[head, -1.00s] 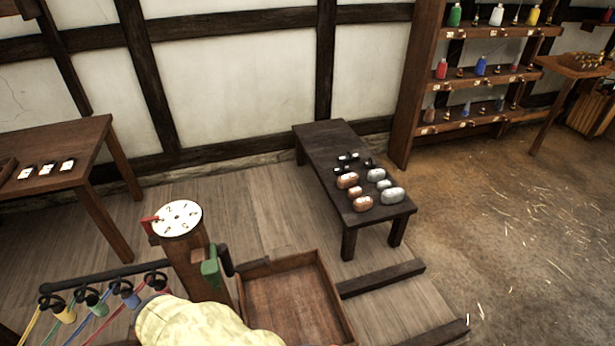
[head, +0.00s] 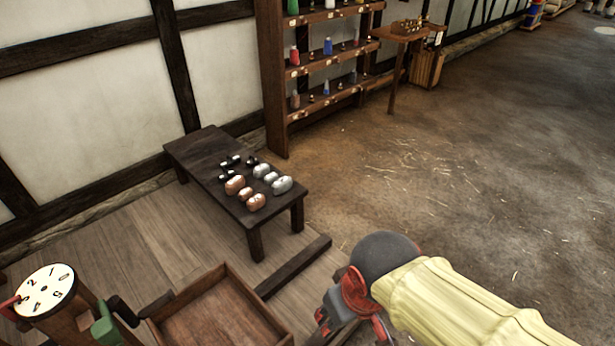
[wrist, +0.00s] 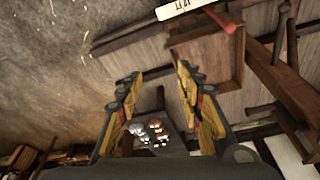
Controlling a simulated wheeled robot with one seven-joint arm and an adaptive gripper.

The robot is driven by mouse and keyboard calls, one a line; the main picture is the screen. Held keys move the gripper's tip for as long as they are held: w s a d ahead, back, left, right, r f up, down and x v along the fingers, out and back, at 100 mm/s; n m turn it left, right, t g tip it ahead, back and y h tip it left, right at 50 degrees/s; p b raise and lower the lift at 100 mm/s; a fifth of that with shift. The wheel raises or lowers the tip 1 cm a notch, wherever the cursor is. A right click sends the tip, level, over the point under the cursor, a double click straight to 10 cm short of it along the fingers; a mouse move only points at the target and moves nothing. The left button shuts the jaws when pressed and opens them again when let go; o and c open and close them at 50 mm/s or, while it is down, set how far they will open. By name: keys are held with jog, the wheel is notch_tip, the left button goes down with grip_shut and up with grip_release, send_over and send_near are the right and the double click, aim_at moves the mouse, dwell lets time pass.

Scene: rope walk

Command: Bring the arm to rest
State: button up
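My arm, in a pale yellow sleeve, reaches in from the lower right of the head view. My gripper (head: 350,315) hangs at the bottom edge there, partly cut off, over the floor to the right of the wooden tray. In the wrist view my gripper (wrist: 158,88) shows two yellow-and-black fingers standing well apart. Nothing is between the fingertips. The dark bench with its small weights shows beyond the fingers, at a distance.
A dark low bench (head: 192,153) bears several copper and silver weights (head: 282,184). The wooden tray (head: 215,278) and a post with a numbered dial (head: 45,291) stand at lower left. A shelf (head: 272,75) holds coloured spools. Open floor (head: 480,170) lies at right.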

jog(key=d+r+m+t+h, duration=0.1)
jog(key=d+r+m+t, duration=0.2)
jog(key=d, duration=1)
notch_tip(320, 180, up, 3)
jog(key=shift+d+m, duration=0.15)
jog(key=shift+m, duration=1.05)
jog(key=shift+s, duration=0.1)
jog(key=shift+c, duration=0.8)
